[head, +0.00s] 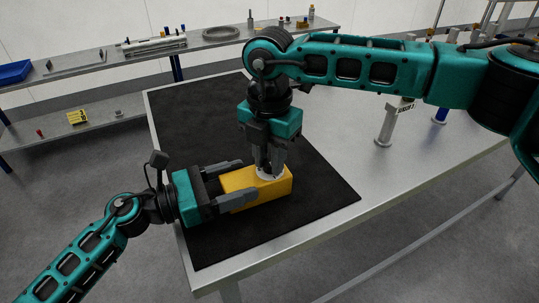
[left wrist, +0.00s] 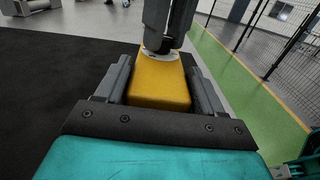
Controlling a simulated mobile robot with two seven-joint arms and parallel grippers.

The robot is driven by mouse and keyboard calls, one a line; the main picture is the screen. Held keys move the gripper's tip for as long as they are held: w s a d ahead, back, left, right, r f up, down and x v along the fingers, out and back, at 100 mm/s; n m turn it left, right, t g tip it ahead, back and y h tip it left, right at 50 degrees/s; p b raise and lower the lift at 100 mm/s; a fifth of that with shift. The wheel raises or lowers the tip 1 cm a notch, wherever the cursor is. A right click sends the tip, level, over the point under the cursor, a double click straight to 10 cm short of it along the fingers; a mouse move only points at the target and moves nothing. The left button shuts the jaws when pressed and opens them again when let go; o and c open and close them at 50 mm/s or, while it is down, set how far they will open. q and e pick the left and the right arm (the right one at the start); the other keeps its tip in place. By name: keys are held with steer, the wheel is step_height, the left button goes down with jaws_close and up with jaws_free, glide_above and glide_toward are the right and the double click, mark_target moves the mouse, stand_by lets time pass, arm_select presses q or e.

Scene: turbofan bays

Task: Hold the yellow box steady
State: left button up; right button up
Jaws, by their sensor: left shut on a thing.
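The yellow box (head: 276,188) lies on the black mat (head: 310,190) near the front of the table. My left gripper (head: 240,180) comes in from the left, its two fingers along opposite sides of the box, shut on it. In the left wrist view the box (left wrist: 160,80) sits between the fingers of my left gripper (left wrist: 162,82). My right gripper (head: 269,168) points straight down over the top of the box, at a white round piece (head: 264,173) on it. Whether its fingers grip that piece is hidden.
The metal table (head: 370,170) has bare room right of the mat, with a grey post-like stand (head: 386,126) toward the back. Behind is a shelf (head: 100,62) with a blue bin (head: 14,72) and several small parts.

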jaws_close()
